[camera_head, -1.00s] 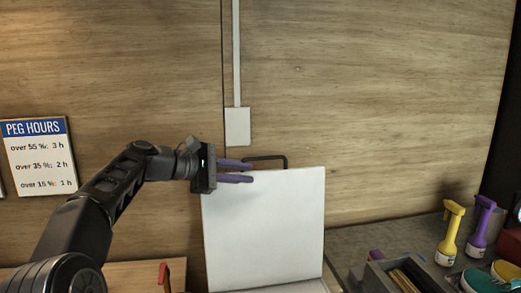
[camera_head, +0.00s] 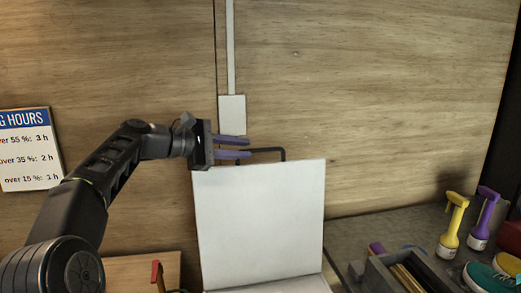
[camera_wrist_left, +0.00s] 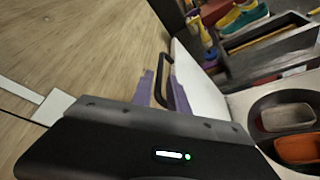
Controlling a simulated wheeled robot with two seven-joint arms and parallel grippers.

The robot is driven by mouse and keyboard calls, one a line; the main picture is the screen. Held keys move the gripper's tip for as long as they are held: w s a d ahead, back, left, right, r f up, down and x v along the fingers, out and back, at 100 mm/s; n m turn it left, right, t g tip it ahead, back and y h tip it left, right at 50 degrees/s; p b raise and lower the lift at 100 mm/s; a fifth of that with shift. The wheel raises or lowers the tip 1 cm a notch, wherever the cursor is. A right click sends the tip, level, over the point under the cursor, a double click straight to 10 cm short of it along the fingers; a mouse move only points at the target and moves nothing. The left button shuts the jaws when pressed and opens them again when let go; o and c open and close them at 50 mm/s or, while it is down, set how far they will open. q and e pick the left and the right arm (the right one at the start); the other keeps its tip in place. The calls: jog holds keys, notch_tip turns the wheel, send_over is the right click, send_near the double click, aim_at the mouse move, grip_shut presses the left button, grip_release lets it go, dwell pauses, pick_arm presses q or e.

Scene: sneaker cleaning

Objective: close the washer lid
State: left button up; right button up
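The white washer lid (camera_head: 258,225) stands upright and open in the head view, with a black bar handle (camera_head: 268,150) on its top edge. My left gripper (camera_head: 249,148) is at the lid's upper left, its two purple fingers apart, level with the handle's left end. In the left wrist view the black handle (camera_wrist_left: 163,68) shows between or close beside the purple fingers (camera_wrist_left: 162,92); I cannot tell whether they touch it. The lid (camera_wrist_left: 195,85) is seen nearly edge-on there. My right gripper is not in view.
A wooden wall with a white conduit box (camera_head: 232,114) rises behind the lid. At right, a grey counter holds a yellow spray bottle (camera_head: 452,228), a purple one (camera_head: 483,220), a teal shoe (camera_head: 486,278) and a grey tray (camera_head: 377,277). A wall sign (camera_head: 28,150) hangs at left.

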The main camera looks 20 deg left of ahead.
aim_at(256, 150)
pick_arm(q)
jog(key=p+x, duration=0.1)
jog(key=x, duration=0.5)
jog(key=shift+c, duration=0.3)
grip_shut()
dwell(1.0)
